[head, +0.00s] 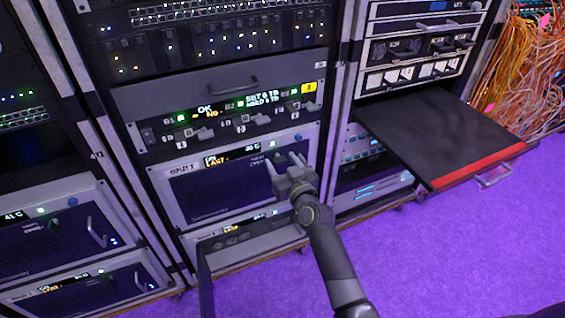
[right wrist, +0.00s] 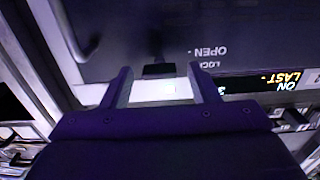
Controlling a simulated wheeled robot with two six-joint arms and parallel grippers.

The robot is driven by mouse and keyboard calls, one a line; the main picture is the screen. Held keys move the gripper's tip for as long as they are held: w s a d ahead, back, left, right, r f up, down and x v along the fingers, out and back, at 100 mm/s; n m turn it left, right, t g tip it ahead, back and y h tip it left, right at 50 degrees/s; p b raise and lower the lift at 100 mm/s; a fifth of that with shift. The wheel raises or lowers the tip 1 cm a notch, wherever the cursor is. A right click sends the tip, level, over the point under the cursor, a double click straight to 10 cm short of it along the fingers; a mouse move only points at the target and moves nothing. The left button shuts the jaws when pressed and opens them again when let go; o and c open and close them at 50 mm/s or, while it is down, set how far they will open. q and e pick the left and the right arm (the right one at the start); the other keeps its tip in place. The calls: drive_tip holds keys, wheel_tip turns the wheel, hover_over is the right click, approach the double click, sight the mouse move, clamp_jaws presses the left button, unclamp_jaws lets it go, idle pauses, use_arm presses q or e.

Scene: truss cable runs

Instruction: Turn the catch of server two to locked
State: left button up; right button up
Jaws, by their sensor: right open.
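A server with a dark grille front (head: 222,192) sits in the middle rack; its small label seems to end in 2. My right gripper (head: 284,162) is in front of its upper right part, fingers spread. In the right wrist view my open gripper (right wrist: 161,88) faces a dark panel. A small dark catch (right wrist: 158,70) shows between the fingertips, with no clear contact. The upside-down words OPEN and LOCK (right wrist: 210,58) are printed beside it. I cannot tell which word the catch points to. In the head view the gripper hides it. My left gripper is not in view.
A row of small levers (head: 240,118) lies above the server. A black shelf with a red front edge (head: 478,172) sticks out at the right. Orange cables (head: 525,75) hang at the far right. A thin dark panel (head: 205,282) juts out below. Purple floor (head: 450,250) is clear.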

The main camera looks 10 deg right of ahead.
drive_tip(key=c, duration=1)
